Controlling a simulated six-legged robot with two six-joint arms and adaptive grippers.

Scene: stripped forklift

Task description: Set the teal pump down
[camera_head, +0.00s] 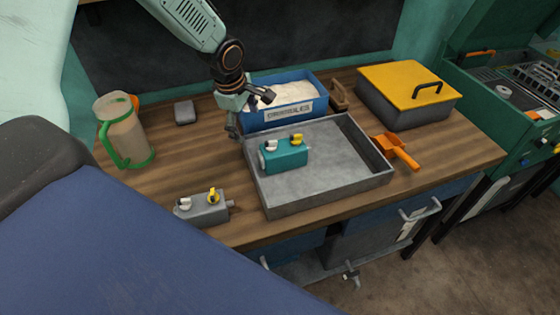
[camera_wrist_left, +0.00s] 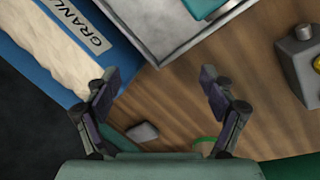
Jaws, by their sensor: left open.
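The teal pump (camera_head: 286,156) sits upright in the left part of the grey metal tray (camera_head: 345,198), with one white and one yellow fitting on top. My left gripper (camera_head: 250,114) is open and empty above the tray's back left corner, beside the blue bin, apart from the pump. In the left wrist view my open left gripper (camera_wrist_left: 160,78) has bare wood between its fingers. A corner of the teal pump (camera_wrist_left: 203,6) shows at the top edge there, inside the tray (camera_wrist_left: 165,45). My right gripper is not in view.
A blue bin (camera_head: 262,121) of pale granules stands behind the tray. An orange scoop (camera_head: 398,151) and yellow-lidded box (camera_head: 405,88) are on the right. The wood between jug and tray is mostly clear.

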